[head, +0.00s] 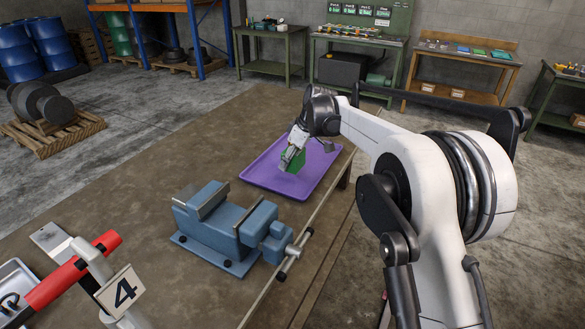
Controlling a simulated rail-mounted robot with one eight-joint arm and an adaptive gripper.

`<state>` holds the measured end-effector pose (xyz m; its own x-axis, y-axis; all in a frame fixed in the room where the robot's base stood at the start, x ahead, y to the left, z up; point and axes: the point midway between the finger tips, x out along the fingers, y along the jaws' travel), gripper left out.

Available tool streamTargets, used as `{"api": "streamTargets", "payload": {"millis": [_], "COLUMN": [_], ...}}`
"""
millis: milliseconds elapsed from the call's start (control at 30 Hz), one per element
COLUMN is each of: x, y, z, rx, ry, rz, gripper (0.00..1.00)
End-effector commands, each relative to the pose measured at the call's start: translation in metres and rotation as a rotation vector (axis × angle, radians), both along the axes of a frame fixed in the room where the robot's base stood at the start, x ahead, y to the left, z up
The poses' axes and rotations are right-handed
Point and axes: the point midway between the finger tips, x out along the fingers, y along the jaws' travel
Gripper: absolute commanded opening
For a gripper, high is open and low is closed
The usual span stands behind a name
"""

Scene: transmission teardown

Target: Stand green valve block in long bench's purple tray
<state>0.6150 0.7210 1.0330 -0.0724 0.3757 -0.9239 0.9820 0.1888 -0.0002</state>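The purple tray (259,174) lies flat on the long bench (140,189), near its far right corner. My gripper (292,157) points down over the tray's middle. The green valve block (294,160) is at the gripper's fingers, partly hidden by them, and looks tilted. The fingers appear closed around it. I cannot tell from this view whether the block touches the tray floor or hangs just above it. The rest of the tray looks empty.
A blue vise (230,231) stands on the bench in front of the tray.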

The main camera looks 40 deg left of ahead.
Motion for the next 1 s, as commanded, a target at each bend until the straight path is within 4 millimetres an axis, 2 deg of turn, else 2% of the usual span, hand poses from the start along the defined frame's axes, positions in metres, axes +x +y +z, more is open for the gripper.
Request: {"api": "streamTargets", "payload": {"millis": [267,600,967,1000], "x": [0.008,0.008,0.008,0.008], "y": [-0.002,-0.002,-0.002,-0.002], "z": [-0.010,-0.045,-0.049,-0.049], "rx": [0.000,0.000,0.000,0.000], "ry": [0.001,0.001,0.000,0.000], "rz": [0.000,0.000,0.000,0.000], "gripper": [0.00,0.00,0.00,0.60]}}
